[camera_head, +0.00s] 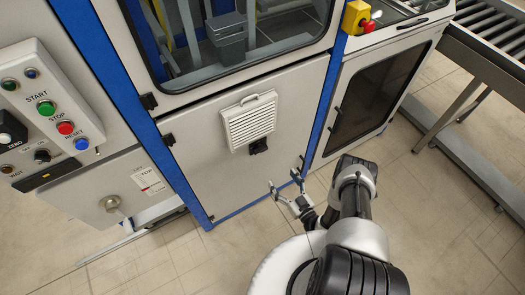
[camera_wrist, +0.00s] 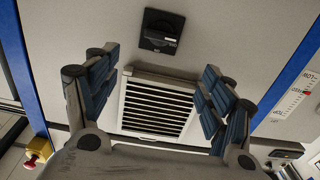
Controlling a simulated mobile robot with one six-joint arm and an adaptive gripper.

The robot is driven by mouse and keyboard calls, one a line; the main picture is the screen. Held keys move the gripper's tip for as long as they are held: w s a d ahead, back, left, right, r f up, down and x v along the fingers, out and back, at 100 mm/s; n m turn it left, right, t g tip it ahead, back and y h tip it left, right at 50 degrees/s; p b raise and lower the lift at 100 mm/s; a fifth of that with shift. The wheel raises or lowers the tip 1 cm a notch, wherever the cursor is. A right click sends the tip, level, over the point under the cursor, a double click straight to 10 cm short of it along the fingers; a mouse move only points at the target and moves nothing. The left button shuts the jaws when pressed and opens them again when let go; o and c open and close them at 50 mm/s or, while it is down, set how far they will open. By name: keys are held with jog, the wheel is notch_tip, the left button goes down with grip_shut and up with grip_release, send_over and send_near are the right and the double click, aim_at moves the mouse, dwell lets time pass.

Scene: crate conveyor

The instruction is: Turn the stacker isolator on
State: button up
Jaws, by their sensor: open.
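A black isolator switch (camera_head: 258,146) sits on the grey cabinet door, just below the white louvred vent. In the wrist view the isolator (camera_wrist: 162,30) shows near the top, a dark square plate with a rotary handle that appears to lie crosswise; its lettering is too small to read. My gripper (camera_head: 282,180) is open and empty in front of the lower part of the door, below and to the right of the isolator. In the wrist view my gripper (camera_wrist: 157,72) has its two blue-padded fingers spread apart over the vent, with the isolator beyond them, untouched.
The vent (camera_head: 250,122) stands out from the door. Blue frame posts (camera_head: 322,105) flank it. A control panel with START (camera_head: 46,107) and STOP (camera_head: 66,128) buttons is at left. A red emergency stop (camera_head: 368,26) is at upper right, near a roller conveyor (camera_head: 490,40).

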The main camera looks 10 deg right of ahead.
aim_at(262, 151)
jog(key=b+x, duration=0.3)
jog(key=x, duration=1.3)
jog(key=shift+c, duration=0.5)
jog(key=c, duration=1)
